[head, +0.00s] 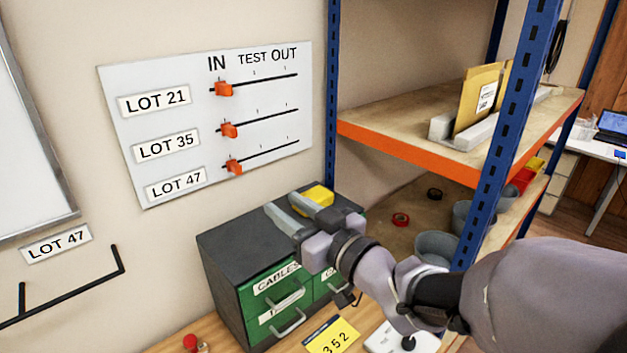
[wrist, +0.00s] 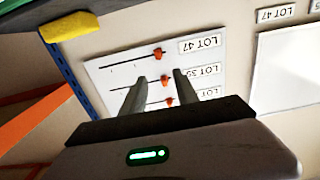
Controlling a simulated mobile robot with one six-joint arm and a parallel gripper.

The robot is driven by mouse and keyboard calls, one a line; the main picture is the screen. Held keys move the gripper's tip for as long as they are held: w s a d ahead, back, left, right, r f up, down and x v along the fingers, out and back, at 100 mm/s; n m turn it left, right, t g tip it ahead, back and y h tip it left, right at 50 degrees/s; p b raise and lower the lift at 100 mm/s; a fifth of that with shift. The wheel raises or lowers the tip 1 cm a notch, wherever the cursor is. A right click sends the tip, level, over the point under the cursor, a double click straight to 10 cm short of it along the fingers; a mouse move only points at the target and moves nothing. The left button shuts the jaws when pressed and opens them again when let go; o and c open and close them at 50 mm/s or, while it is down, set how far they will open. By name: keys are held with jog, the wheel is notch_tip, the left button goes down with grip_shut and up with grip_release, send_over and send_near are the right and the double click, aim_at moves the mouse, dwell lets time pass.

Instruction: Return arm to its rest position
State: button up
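My gripper (head: 283,215) is held above the dark drawer cabinet, in front of the wall board (head: 135,102). In the wrist view its two fingers (wrist: 157,95) stand apart with nothing between them, pointing at the board. The board has three orange sliders on tracks labelled LOT 21, LOT 35 and LOT 47. All three sliders, such as the LOT 21 slider (head: 223,89), sit at the left, IN end in the head view. My arm reaches in from the lower right.
The dark cabinet (head: 230,245) with green drawers is below my gripper, with a yellow object (head: 318,196) on top. A blue and orange shelf rack (head: 400,148) stands close on the right. A black wall rail (head: 70,300) is at lower left.

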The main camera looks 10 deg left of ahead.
jog(key=s+d+f+m+h+b, duration=0.1)
jog(key=d+f+m+h+b, duration=0.1)
jog(key=d+m+h, duration=0.3)
jog(key=d+f+m+t+h+b, duration=0.1)
jog(key=d+f+h, duration=0.15)
jog(key=d, duration=0.55)
jog(key=s+d+f+m+h+b, duration=0.1)
jog(key=d+f+m+h+b, duration=0.1)
jog(key=d+m+h, duration=0.3)
jog(key=s+f+m+g+b, duration=0.1)
jog(key=s+f+g, duration=0.1)
jog(key=s, duration=0.4)
jog(key=s+d+f+m+g+b, duration=0.1)
jog(key=s+f+g, duration=0.1)
jog(key=s+f, duration=0.3)
jog(key=s+d+f+m+g+y, duration=0.1)
jog(key=s+f+g, duration=0.2)
jog(key=s, duration=0.6)
jog(key=shift+f+b, duration=0.3)
jog(key=shift+b, duration=0.1)
jog(key=shift+d, duration=0.1)
